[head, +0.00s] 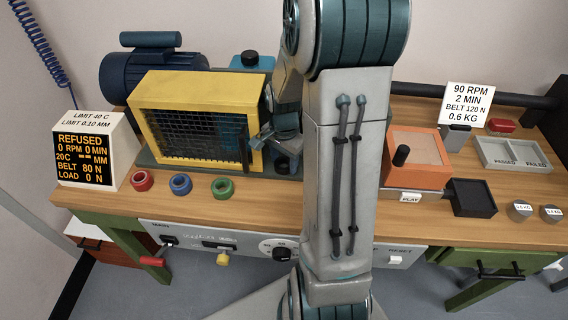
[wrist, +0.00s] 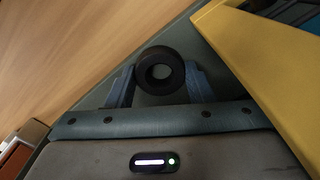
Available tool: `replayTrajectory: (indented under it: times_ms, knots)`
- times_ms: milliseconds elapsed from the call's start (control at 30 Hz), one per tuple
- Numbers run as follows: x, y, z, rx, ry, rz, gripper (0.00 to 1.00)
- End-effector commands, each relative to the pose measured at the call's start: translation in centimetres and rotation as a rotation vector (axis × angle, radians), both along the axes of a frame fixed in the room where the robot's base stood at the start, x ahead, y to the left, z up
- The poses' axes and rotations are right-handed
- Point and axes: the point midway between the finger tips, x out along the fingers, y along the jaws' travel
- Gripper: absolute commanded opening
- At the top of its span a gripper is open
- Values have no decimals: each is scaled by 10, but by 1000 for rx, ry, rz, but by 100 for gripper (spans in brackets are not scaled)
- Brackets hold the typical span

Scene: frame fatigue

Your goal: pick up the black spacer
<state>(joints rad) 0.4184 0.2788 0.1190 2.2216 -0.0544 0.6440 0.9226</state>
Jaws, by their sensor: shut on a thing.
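The black spacer (wrist: 160,70) is a thick dark ring. In the wrist view it sits between the two blue-grey fingers of my gripper (wrist: 162,88), which is shut on it. In the head view my gripper (head: 261,137) is beside the right end of the yellow mesh guard (head: 203,84), partly hidden by my arm. I cannot pick out the spacer clearly there. In the wrist view the yellow guard (wrist: 262,70) is close on the right.
Red (head: 142,180), blue (head: 181,184) and green (head: 222,187) rings lie along the bench's front edge. A display box (head: 88,150) reads "REFUSED". Right of my arm are an orange box (head: 416,146), a black tray (head: 470,197) and a grey divided tray (head: 513,154).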

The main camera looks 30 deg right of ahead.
Motion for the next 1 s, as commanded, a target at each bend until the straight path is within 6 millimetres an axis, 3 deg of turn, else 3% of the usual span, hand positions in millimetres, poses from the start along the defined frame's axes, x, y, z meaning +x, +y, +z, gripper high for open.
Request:
replayTrajectory:
  times_ms: [267, 500, 1000]
  knots:
    - [1, 0, 7, -1, -3, -1, 24]
    - [1, 0, 37, -3, -7, 2, 24]
    - [-104, -7, 34, -1, -3, -3, 24]
